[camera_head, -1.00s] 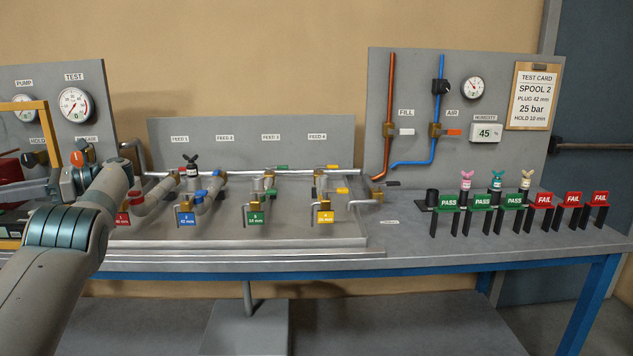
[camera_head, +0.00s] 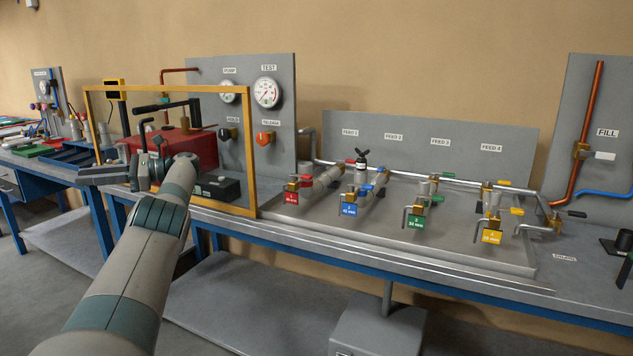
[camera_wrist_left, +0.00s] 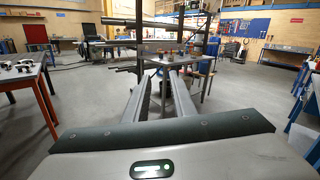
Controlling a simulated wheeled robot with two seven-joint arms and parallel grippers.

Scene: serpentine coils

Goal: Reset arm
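My left arm comes in from the bottom left of the head view and reaches up to the front of the yellow frame. My left gripper (camera_head: 88,173) points left there, in front of the bench. In the left wrist view my left gripper (camera_wrist_left: 161,76) shows two long grey fingers with a gap between them and nothing held. It points out into the open room. My right gripper is in neither view.
A yellow frame (camera_head: 254,150) surrounds a red pump unit (camera_head: 204,150) behind my left wrist. The wrist view shows a red-legged table (camera_wrist_left: 42,98) and open floor (camera_wrist_left: 235,100).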

